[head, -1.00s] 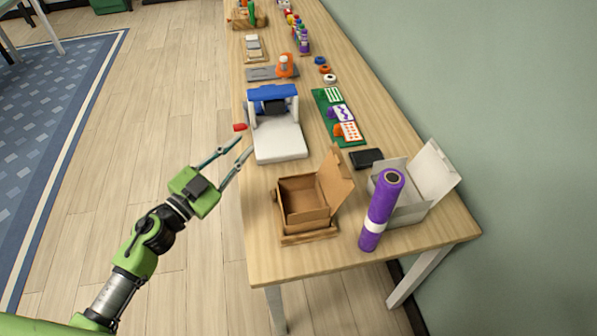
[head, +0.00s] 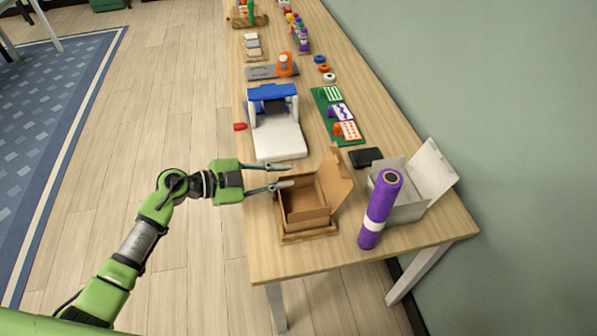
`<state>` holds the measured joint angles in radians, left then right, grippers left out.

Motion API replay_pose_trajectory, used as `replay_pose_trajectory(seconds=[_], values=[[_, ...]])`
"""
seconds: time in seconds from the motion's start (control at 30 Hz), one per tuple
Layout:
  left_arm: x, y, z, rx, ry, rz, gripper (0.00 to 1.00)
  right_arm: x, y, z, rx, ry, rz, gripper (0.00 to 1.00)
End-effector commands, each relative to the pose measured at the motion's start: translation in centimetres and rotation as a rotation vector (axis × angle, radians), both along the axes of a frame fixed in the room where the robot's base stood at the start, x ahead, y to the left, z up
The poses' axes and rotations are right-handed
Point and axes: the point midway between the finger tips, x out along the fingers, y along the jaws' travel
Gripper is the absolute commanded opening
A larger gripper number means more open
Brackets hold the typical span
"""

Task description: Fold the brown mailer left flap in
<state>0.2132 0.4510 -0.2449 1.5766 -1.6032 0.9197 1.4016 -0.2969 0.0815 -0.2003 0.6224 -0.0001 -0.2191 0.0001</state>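The brown mailer (head: 308,222) is an open cardboard box near the front end of the table, with its lid raised on the right side. A low strip of cardboard lies along its near edge. I cannot clearly make out the left flap. My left gripper (head: 290,175) reaches in from the left, over the table edge. Its two fingers are apart with nothing between them, at the far left corner of the mailer. I cannot tell whether they touch it. My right gripper is not in view.
A purple roll (head: 378,215) stands just right of the mailer, before an open white box (head: 411,205). A blue and white machine (head: 279,140) stands behind the mailer. A dark flat item (head: 366,157) lies farther right. Bare table lies in front.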

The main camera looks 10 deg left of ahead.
Motion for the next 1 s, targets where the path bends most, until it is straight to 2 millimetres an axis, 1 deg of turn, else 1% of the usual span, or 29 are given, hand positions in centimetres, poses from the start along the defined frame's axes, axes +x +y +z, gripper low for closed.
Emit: replay_pose_trajectory(seconds=[0.03, 0.13, 0.33, 0.67, 0.7, 0.77, 1.0], values=[[0.6, -0.9, -0.2, -0.006, 0.000, 0.001, 0.18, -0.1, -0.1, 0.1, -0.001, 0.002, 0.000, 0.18], [1.4, -2.4, -0.8, -0.005, 0.001, 0.001, 0.18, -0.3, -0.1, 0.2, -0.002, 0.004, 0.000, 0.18], [2.3, -4.0, -1.5, -0.002, 0.000, 0.001, 0.18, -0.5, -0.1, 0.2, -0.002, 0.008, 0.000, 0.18], [2.6, -4.3, -1.7, -0.001, -0.001, 0.002, 0.18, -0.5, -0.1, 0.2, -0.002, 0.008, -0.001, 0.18], [2.5, -4.3, -1.7, -0.001, -0.001, 0.002, 0.16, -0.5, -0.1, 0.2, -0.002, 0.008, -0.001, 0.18], [2.5, -4.3, -1.7, -0.001, -0.001, 0.002, 0.00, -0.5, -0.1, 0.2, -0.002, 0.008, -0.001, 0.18], [2.5, -4.3, -1.7, 0.000, -0.003, 0.002, 0.00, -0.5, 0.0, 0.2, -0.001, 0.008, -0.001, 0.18]])
